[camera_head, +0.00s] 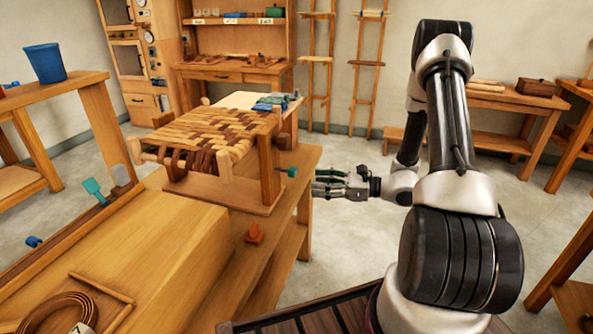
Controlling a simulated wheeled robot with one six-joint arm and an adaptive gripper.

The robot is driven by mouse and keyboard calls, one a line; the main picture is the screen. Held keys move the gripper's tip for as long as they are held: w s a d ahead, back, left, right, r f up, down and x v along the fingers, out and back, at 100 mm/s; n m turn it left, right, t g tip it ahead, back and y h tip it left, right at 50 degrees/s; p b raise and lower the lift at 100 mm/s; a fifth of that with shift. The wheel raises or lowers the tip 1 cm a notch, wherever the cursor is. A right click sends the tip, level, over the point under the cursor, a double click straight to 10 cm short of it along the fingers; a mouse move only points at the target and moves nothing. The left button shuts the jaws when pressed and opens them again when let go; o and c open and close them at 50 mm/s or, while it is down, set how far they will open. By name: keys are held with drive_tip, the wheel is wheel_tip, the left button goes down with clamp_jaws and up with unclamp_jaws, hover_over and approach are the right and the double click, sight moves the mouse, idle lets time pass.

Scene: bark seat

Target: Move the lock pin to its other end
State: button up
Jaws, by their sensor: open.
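A stool-like frame with a woven bark seat (215,132) stands on a wooden base board (225,193) on the workbench. A small teal knob (291,172) sticks out at the right side of the frame, by its right leg; it looks like the head of the lock pin, but its shaft is hidden. My gripper (316,183) is open and empty, with its fingers pointing left at the knob. A gap shows between the fingertips and the knob.
An orange piece (254,235) sits on the bench near its right edge. A teal-handled tool (94,190) stands at the left, and a coil of strip (58,312) lies in front. A blue bucket (45,63) stands on a left table.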

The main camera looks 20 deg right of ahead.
sight(296, 169)
drive_tip(key=shift+m+t, duration=0.5)
drive_tip(key=shift+t, duration=0.2)
drive_tip(key=w+a, duration=0.2)
drive_tip(key=w+a+r, duration=0.1)
drive_tip(key=w, duration=0.1)
drive_tip(key=w+a, duration=0.2)
drive_tip(key=shift+w+a+r, duration=0.3)
drive_tip(key=shift+a+r, duration=0.05)
drive_tip(key=shift+r, duration=0.05)
drive_tip(key=shift+c, duration=0.2)
clamp_jaws()
